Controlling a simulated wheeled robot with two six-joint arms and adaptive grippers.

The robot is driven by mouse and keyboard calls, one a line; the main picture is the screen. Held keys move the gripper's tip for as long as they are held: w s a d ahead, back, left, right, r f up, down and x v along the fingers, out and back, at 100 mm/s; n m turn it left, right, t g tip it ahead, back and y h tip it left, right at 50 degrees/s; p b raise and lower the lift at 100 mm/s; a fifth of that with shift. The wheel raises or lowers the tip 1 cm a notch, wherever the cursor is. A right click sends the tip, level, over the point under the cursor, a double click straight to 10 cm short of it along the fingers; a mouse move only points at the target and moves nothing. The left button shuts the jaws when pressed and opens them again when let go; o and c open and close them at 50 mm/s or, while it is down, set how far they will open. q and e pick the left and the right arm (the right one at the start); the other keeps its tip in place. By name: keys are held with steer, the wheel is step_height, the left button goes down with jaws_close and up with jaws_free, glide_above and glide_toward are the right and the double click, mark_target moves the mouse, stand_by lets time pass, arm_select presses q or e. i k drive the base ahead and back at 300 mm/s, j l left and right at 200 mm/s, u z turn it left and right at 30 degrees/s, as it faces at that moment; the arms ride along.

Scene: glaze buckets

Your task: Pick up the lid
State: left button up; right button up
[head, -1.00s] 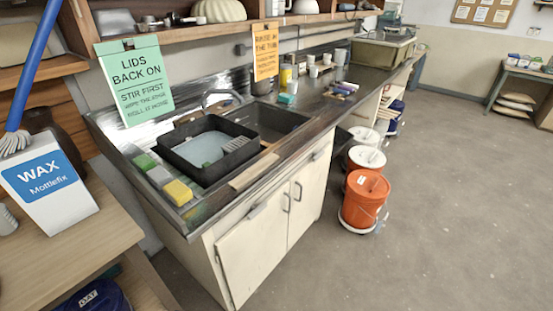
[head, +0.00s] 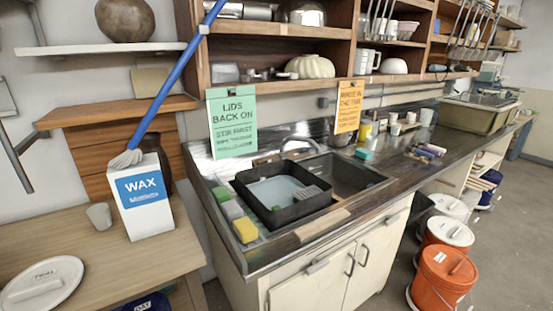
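A round white lid (head: 28,297) with a handle bar and a printed label lies on the wooden table (head: 130,262) at the lower left. Its label is too blurred to read fully. Lidded buckets stand on the floor at the right: an orange bucket with an orange lid (head: 449,264), one with a white lid (head: 450,231) behind it, and another white-lidded bucket (head: 450,207) farther back. Neither of my grippers shows in the head view.
The sink counter (head: 300,238) holds a black basin (head: 245,195) and sponges. A dark blue item labelled OAT (head: 143,303) sits below the table.

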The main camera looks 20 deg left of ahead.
mark_target(43, 286)
steer(key=k+l+u, duration=0.1)
steer(key=u, duration=2.65)
